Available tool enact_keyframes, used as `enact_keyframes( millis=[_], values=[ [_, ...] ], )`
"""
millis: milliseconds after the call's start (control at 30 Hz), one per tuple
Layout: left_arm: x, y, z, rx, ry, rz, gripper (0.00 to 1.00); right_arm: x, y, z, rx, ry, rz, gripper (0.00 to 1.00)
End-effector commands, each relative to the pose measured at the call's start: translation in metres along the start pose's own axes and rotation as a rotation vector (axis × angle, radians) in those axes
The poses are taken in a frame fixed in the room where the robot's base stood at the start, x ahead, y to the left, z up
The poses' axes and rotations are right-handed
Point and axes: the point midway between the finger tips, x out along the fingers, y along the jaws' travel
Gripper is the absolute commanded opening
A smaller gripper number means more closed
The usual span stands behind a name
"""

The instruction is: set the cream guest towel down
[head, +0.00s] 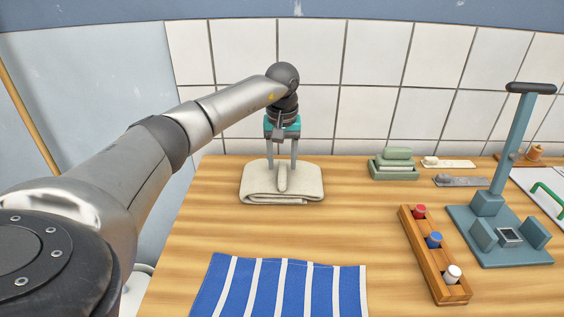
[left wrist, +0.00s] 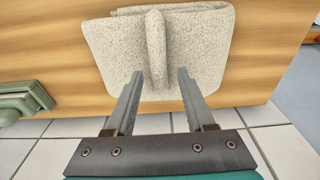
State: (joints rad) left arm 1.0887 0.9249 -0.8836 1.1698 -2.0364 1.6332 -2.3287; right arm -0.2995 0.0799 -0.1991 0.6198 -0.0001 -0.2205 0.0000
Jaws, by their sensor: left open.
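The cream guest towel (head: 258,186) lies folded on the wooden table, near the tiled wall, with a raised ridge standing up in its middle. It also shows in the left wrist view (left wrist: 205,45), where the ridge runs up between the fingers. My left gripper (head: 282,168) is directly above the towel, pointing down and open. Its two fingers (left wrist: 155,78) stand on either side of the ridge, with a gap visible on both sides. The fingertips are at or just over the towel; I cannot tell whether they touch it. My right gripper is not in view.
A blue and white striped cloth (head: 280,288) lies at the table's front. To the right are a green dish with soap-like blocks (head: 393,172), a wooden rack with coloured caps (head: 425,255) and a blue-grey stand (head: 500,235). The wood (head: 350,225) between towel and rack is clear.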

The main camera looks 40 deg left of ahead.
Motion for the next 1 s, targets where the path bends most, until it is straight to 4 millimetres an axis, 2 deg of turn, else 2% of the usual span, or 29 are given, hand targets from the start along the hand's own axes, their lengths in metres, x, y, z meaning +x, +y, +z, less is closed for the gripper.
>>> enact_keyframes(
  millis=[300,500,700,1000],
  values=[
    [-0.069,0.0,-0.001,0.0,0.003,0.002,0.54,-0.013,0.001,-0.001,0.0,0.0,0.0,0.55],
    [-0.101,0.0,-0.001,0.0,0.002,0.001,0.54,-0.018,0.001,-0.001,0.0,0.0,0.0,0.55],
    [-0.113,0.0,0.0,0.0,-0.001,-0.001,0.54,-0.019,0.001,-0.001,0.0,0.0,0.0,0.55],
    [-0.113,0.0,0.0,0.0,-0.001,0.001,0.54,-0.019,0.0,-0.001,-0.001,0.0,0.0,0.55]
  ],
)
